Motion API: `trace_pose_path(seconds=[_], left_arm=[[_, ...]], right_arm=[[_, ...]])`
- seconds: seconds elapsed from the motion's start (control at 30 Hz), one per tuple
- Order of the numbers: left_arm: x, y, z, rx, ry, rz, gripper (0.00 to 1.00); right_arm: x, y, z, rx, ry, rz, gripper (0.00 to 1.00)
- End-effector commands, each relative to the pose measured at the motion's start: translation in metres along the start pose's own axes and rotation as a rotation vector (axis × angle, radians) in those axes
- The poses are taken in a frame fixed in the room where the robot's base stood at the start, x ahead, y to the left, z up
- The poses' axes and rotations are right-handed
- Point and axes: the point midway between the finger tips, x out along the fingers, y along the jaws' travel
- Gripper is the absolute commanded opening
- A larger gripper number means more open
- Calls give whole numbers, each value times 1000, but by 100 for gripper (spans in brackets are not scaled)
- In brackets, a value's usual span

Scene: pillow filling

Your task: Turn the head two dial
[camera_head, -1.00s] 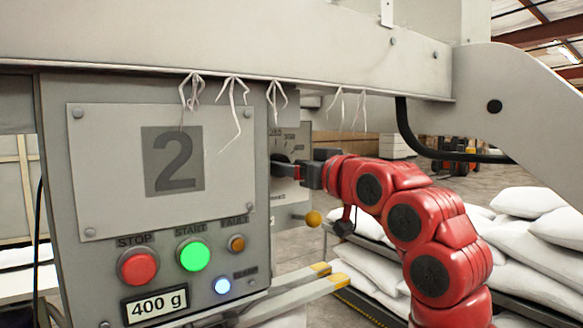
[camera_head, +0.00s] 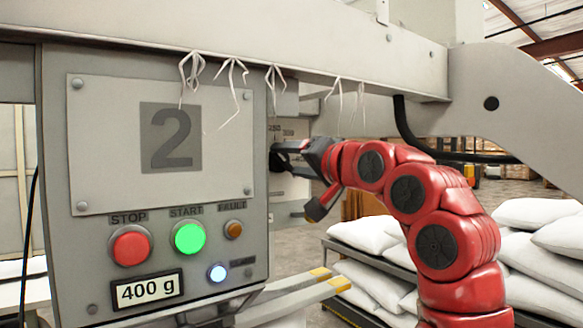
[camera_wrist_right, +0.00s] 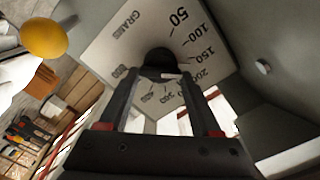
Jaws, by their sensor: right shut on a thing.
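The head two unit has a grey panel (camera_head: 60,245) with a large "2" plate (camera_head: 110,120) and a display reading 400 g (camera_head: 148,290). Its dial is a dark round knob (camera_wrist_right: 160,62) on a pale scale plate (camera_wrist_right: 195,40) marked in grams, on the side of the unit. In the head view the dial is mostly hidden by my right gripper (camera_head: 282,153), which reaches in from the right. In the right wrist view my right gripper (camera_wrist_right: 165,80) has its fingers closed on the knob. The left gripper is not in view.
A red stop button (camera_head: 131,245), lit green start button (camera_head: 190,238) and small fault light (camera_head: 233,229) are on the front panel. White strings (camera_head: 232,80) hang from the beam above. White pillows (camera_head: 535,250) are stacked at right.

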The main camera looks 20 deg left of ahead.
Motion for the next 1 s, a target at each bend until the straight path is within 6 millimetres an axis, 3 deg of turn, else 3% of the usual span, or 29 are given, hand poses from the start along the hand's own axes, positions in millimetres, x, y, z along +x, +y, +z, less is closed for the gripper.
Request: trace_pose_path(seconds=[0.4, 1.0], left_arm=[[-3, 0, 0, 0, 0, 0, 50], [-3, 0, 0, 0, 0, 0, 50]], right_arm=[[0, 2, 1, 211, -1, 2, 9], [0, 2, 1, 247, -1, 2, 9]])
